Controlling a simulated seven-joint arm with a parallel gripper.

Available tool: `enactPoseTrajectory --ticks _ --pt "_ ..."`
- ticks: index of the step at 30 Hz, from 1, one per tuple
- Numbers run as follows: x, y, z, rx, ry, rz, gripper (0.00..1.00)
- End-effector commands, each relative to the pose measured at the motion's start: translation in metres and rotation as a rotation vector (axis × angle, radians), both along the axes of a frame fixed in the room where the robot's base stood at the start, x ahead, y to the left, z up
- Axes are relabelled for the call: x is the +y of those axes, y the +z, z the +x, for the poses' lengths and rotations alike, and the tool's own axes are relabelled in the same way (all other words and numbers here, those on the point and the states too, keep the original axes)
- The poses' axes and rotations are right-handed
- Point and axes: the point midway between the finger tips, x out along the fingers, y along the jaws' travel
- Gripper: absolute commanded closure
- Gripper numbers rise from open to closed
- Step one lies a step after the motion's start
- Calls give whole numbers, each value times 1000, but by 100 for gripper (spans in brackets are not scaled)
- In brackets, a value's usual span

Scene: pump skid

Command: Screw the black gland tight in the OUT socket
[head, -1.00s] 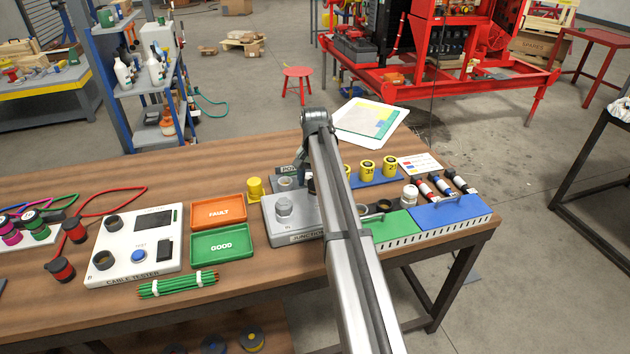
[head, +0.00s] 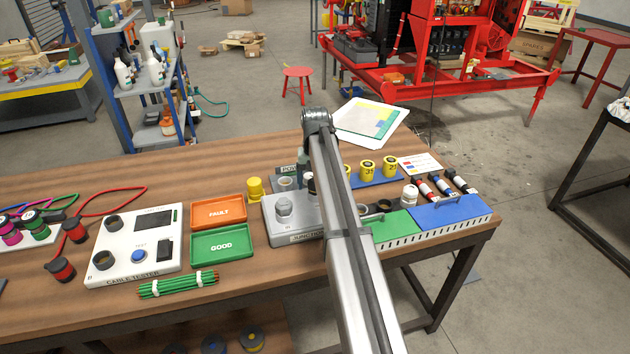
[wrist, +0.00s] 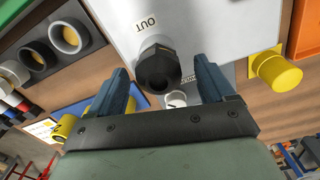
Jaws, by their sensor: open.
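The black gland (wrist: 158,68) sits in the OUT socket of the grey junction box (wrist: 205,25), beside the printed OUT label. How deep it is screwed in cannot be told. My gripper (wrist: 164,84) is open, its two blue fingers apart, one on each side of the gland's end. The gland lies between and just beyond the fingertips, and no clear contact shows. In the head view the junction box (head: 275,229) stands on the bench with a grey fitting (head: 284,208) on its IN side. My arm hides the OUT side there.
A yellow cap (wrist: 278,72) stands close beside the box. Orange (head: 218,211) and green (head: 222,243) trays and the cable tester (head: 110,262) lie left. Several yellow parts (head: 367,167) and a blue-lidded bin (head: 450,212) lie right of my arm.

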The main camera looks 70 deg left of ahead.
Motion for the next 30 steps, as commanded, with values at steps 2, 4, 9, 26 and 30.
enactPoseTrajectory --ticks 2,4,9,26,30 --pt "0 0 0 0 21 0 18" --pt "0 0 0 0 45 0 18" --pt "0 0 0 0 185 0 18" --pt "0 0 0 0 424 0 18" --pt "0 0 0 0 423 0 32"
